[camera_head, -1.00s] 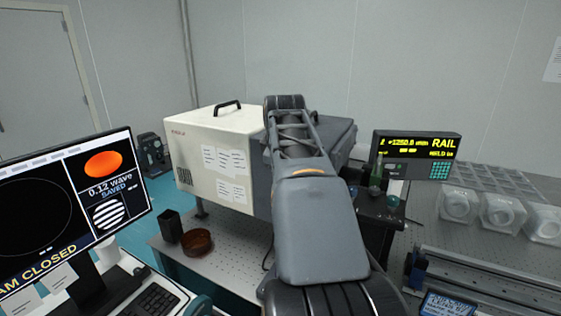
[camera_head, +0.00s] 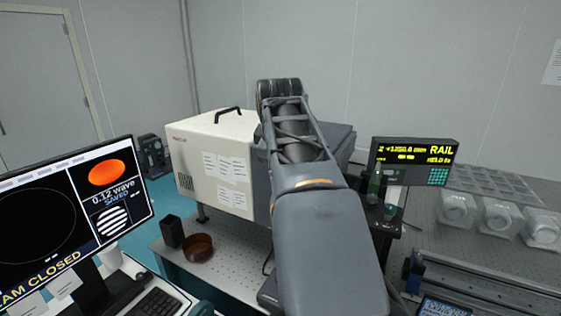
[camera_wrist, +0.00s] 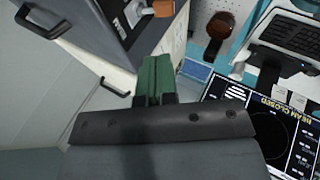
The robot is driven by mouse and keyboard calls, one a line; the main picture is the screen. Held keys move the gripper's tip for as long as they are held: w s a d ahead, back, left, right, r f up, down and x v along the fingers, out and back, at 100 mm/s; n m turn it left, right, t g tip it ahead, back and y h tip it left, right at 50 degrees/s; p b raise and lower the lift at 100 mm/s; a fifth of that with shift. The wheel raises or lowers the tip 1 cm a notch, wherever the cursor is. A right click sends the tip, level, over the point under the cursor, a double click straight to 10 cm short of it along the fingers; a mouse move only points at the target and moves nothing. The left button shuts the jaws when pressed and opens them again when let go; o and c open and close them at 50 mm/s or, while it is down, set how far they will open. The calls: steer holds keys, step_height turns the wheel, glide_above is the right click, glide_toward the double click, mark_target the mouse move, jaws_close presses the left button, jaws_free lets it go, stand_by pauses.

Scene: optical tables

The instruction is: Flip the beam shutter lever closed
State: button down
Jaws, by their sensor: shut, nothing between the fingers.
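My gripper (camera_wrist: 154,78) shows in the wrist view with its green fingers together and nothing between them. In the head view my arm covers part of the box (camera_head: 210,165), and the gripper and lever are hidden. The monitor (camera_head: 75,225) reads "AM CLOSED" in the head view and "BEAM CLOSED" in the wrist view.
A brown bowl (camera_head: 198,249) and a black cup (camera_head: 172,233) stand on the perforated table (camera_head: 225,285) before the box. A rail display (camera_head: 413,160) stands right of my arm, with wrapped parts (camera_head: 497,215) beyond. A keyboard (camera_head: 155,304) lies at lower left.

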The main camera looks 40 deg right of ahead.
steer(key=s+a+r, duration=0.3)
steer(key=a+r, duration=0.1)
steer(key=shift+s, duration=0.15)
steer(key=shift+a+r, duration=0.1)
stand_by(0.6)
steer(key=w+a+f+m+y, duration=0.1)
steer(key=w+a+f+m, duration=0.2)
steer(key=f, duration=0.6)
steer(key=a+f+m+y, duration=0.1)
steer(key=a+f+m, duration=0.3)
steer(key=f, duration=0.4)
steer(key=s+a+f+n+g+y, duration=0.1)
steer(key=s+a+f, duration=0.3)
steer(key=a+f, duration=0.7)
steer(key=shift+s+a+f+n+g+y+p, duration=0.2)
steer(key=shift+a+f+n+g+y+p, duration=0.25)
steer(key=shift+a+y, duration=0.35)
steer(key=shift+d, duration=0.2)
